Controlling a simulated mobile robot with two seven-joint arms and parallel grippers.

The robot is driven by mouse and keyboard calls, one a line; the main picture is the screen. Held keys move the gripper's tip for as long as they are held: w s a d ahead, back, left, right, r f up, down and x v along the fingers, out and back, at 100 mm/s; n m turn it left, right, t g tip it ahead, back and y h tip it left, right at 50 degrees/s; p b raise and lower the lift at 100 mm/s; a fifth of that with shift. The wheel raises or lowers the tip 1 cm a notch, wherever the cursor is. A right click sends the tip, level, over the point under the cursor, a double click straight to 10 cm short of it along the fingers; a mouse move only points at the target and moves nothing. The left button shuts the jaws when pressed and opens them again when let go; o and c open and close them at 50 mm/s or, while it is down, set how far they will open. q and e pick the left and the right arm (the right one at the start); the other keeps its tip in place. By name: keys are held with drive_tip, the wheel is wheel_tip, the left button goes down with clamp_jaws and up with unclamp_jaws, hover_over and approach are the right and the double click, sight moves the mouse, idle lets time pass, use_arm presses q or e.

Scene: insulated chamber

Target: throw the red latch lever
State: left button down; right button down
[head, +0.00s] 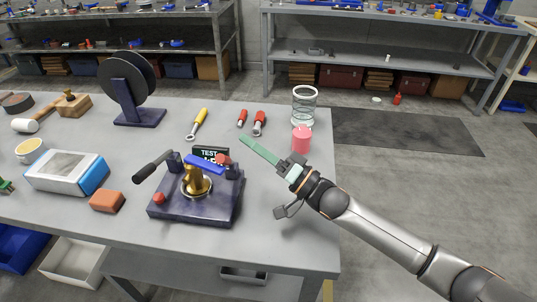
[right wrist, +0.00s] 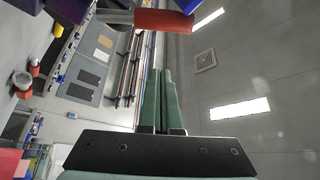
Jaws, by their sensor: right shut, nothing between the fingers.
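The test fixture (head: 196,207) is a dark purple block on the grey table, with a brass part (head: 196,181) in its middle and a blue bar (head: 205,164) across it. The red latch lever (head: 222,159) shows as a small red end by the fixture's upper right. A red block-like end (right wrist: 163,21), likely this lever, shows at the top of the right wrist view. My right gripper (head: 243,138) has green fingers, shut and empty, up and right of the lever with a visible gap. Its fingers also show in the right wrist view (right wrist: 162,75). My left gripper is not in view.
A black handle (head: 152,167) sticks out left of the fixture, and a red knob (head: 158,198) sits on its front left. A black "TEST" sign (head: 211,154) stands behind. A pink cylinder (head: 301,139) and a glass jar (head: 304,106) stand near my right gripper.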

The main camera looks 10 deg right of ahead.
sight(228, 162)
drive_tip(key=shift+s+a+f, duration=0.15)
drive_tip(key=shift+a+f, duration=0.15)
drive_tip(key=shift+a, duration=0.25)
drive_tip(key=shift+s+a+f, duration=0.2)
drive_tip(key=shift+a+f, duration=0.1)
drive_tip(key=shift+a, duration=0.3)
drive_tip(key=shift+s+a+f, duration=0.15)
drive_tip(key=shift+a+f, duration=0.15)
drive_tip(key=shift+a, duration=0.25)
drive_tip(key=shift+s+a+f+p, duration=0.25)
drive_tip(key=shift+s+f+p, duration=0.2)
drive_tip(key=shift+s+f, duration=0.5)
drive_tip(key=shift+r, duration=0.1)
